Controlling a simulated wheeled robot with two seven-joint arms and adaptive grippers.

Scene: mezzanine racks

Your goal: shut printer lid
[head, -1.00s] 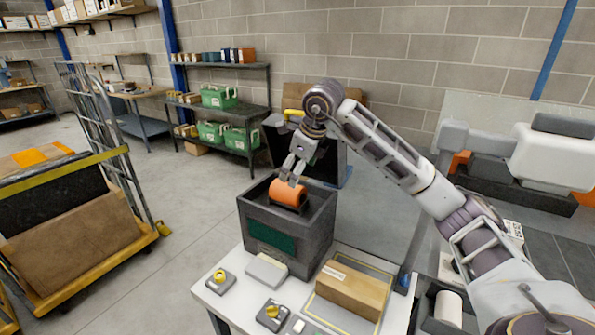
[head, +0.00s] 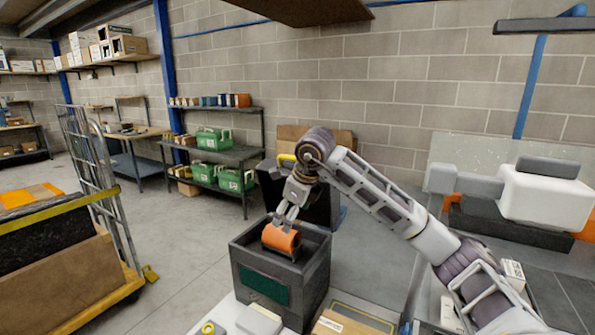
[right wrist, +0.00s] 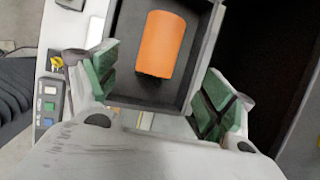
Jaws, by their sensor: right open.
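The printer (head: 262,290) is a dark grey open-topped box with a green front panel, on the white table. An orange roll (head: 281,238) lies inside it. The lid (head: 322,208) is a dark panel standing open behind the box, partly hidden by my right arm. My right gripper (head: 286,212) points down just above the roll. In the right wrist view my green-padded fingers (right wrist: 157,80) are spread with nothing between them, and the roll (right wrist: 162,44) and box interior show beyond. My left gripper is not in view.
A cardboard box (head: 340,322) sits on the table right of the printer. A platform trolley (head: 70,280) stands at left. Shelves with green crates (head: 212,139) stand behind. A white machine (head: 545,195) is at right. Floor between trolley and printer is clear.

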